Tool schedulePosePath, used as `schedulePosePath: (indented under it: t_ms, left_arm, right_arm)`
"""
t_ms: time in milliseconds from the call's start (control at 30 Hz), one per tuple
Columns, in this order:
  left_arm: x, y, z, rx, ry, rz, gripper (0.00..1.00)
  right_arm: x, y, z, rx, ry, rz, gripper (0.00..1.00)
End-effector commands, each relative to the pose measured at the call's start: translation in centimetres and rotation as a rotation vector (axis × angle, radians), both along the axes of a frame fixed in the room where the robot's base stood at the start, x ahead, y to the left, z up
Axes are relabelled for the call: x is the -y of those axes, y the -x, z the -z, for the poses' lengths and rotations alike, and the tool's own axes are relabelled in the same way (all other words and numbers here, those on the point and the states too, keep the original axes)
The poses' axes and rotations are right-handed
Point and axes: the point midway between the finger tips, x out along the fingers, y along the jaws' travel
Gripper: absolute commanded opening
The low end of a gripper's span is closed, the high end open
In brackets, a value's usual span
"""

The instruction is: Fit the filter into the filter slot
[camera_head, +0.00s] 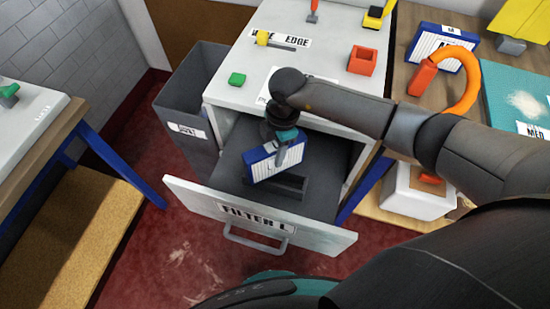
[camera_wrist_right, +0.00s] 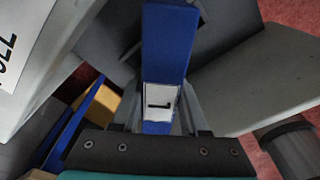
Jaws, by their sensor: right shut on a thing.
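The filter (camera_head: 259,166) is a blue-framed panel with a white face, tilted above the open drawer in the head view. My right gripper (camera_head: 283,150) is shut on it from above. In the right wrist view the filter's blue edge (camera_wrist_right: 169,45) runs between my fingers and carries a white label with a dark mark like an L. The filter slot (camera_head: 291,187) is a dark recessed holder in the drawer, just below the filter and partly hidden by it. The filter looks apart from the slot. My left gripper is not in view.
The drawer front (camera_head: 262,219) reads "FILTER L" and has a handle. A grey bin (camera_head: 187,105) stands left of the white cabinet. A second blue-framed filter (camera_head: 441,47) and an orange hose (camera_head: 462,82) are on the wooden bench at right. Small coloured items sit on the cabinet top.

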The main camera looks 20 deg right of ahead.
Motion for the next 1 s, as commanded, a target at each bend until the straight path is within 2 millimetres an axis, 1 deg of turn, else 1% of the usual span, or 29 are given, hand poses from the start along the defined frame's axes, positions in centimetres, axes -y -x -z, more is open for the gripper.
schedulePosePath:
  t_ms: [33, 100, 200, 500, 833, 867, 1000]
  left_arm:
    - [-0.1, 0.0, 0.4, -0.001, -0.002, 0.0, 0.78]
    - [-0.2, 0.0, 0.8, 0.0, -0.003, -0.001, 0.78]
    - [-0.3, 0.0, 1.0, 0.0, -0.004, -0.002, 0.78]
    - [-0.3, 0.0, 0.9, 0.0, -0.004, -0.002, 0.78]
    - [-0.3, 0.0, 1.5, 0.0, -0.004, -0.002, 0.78]
    - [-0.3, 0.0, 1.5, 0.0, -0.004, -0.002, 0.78]
    - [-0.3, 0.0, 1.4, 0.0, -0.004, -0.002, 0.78]
  right_arm:
    - [-0.1, 0.1, 1.1, -0.003, 0.0, 0.0, 0.0]
    - [-0.1, 0.1, 2.2, -0.003, 0.0, 0.001, 0.0]
    - [0.0, 0.1, 3.2, -0.001, 0.0, 0.0, 0.0]
    - [0.0, 0.0, 3.3, 0.0, 0.0, -0.001, 0.0]
    - [-0.1, 0.0, 4.3, 0.0, -0.001, 0.0, 0.0]
    - [0.0, 0.0, 4.4, -0.001, 0.0, 0.0, 0.44]
    - [0.0, 0.0, 4.3, -0.001, 0.0, 0.0, 0.6]
